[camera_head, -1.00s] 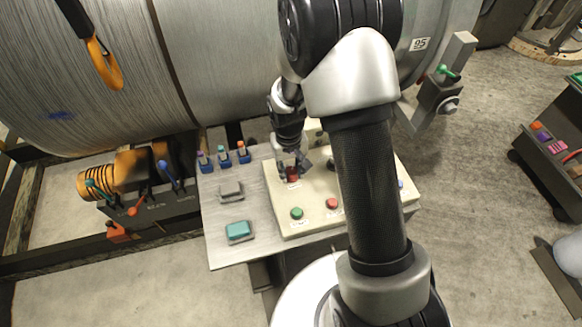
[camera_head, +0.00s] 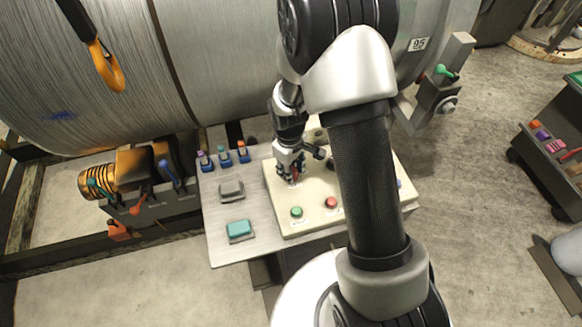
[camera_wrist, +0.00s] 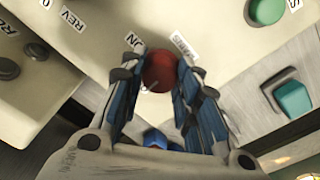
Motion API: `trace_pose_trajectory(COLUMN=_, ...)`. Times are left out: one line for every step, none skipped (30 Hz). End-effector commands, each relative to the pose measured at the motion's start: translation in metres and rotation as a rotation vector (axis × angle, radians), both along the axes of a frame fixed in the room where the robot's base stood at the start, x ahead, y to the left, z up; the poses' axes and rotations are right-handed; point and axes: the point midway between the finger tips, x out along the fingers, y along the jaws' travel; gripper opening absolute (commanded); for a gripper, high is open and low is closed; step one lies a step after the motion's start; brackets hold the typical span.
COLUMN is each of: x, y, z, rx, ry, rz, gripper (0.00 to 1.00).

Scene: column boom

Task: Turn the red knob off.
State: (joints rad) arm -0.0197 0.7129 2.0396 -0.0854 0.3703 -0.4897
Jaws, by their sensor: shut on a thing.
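The red knob (camera_wrist: 160,70) is on the cream control panel (camera_wrist: 235,35). In the wrist view it sits between the two blue-padded fingers of my gripper (camera_wrist: 158,82), which touch it on both sides near their tips. A label is partly visible on each side of it. In the head view my gripper (camera_head: 291,176) is over the left part of the panel, and only a sliver of the red knob (camera_head: 295,172) shows between the fingers. The knob's pointer direction cannot be read clearly.
A green button (camera_head: 297,212) and a red button (camera_head: 331,203) are at the panel's front. A large metal drum (camera_head: 230,60) is behind. My arm hides the panel's right part.

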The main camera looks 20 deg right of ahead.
Motion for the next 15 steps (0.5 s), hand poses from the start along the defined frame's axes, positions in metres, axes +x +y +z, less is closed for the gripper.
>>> trace_pose_trajectory(x=0.0001, y=0.0, z=0.0001, rx=0.0, ry=-0.001, rz=0.004, gripper=0.06)
trace_pose_trajectory(x=0.0001, y=0.0, z=0.0001, rx=0.0, ry=-0.001, rz=0.006, gripper=0.06)
trace_pose_trajectory(x=0.0001, y=0.0, z=0.0001, rx=0.0, ry=-0.001, rz=0.008, gripper=0.06)
trace_pose_trajectory(x=0.0001, y=0.0, z=0.0001, rx=0.0, ry=-0.001, rz=0.008, gripper=0.06)
trace_pose_trajectory(x=0.0001, y=0.0, z=0.0001, rx=0.0, ry=-0.001, rz=0.009, gripper=0.06)
trace_pose_trajectory(x=0.0001, y=-0.0001, z=0.0, rx=0.0, ry=-0.001, rz=0.009, gripper=0.06)
trace_pose_trajectory(x=0.0001, y=-0.0001, z=0.0, rx=0.0, ry=-0.001, rz=0.009, gripper=0.06)
trace_pose_trajectory(x=0.0001, y=-0.0001, z=0.0, rx=0.0, ry=0.0, rz=0.009, gripper=0.06)
trace_pose_trajectory(x=0.0001, y=-0.0001, z=0.0, rx=0.0, ry=0.0, rz=0.009, gripper=0.06)
trace_pose_trajectory(x=0.0001, y=-0.0001, z=0.0, rx=0.0, ry=0.0, rz=0.009, gripper=0.06)
trace_pose_trajectory(x=0.0001, y=-0.0001, z=0.0, rx=0.0, ry=0.0, rz=0.009, gripper=0.06)
trace_pose_trajectory(x=0.0, y=-0.0001, z=0.0, rx=0.0, ry=0.0, rz=0.009, gripper=0.06)
trace_pose_trajectory(x=-0.0001, y=-0.0001, z=0.0, rx=0.0, ry=0.0, rz=0.009, gripper=0.06)
trace_pose_trajectory(x=-0.0001, y=-0.0001, z=0.0, rx=0.0, ry=0.0, rz=0.009, gripper=0.32)
trace_pose_trajectory(x=-0.0001, y=-0.0001, z=0.0, rx=0.0, ry=0.0, rz=0.009, gripper=0.34)
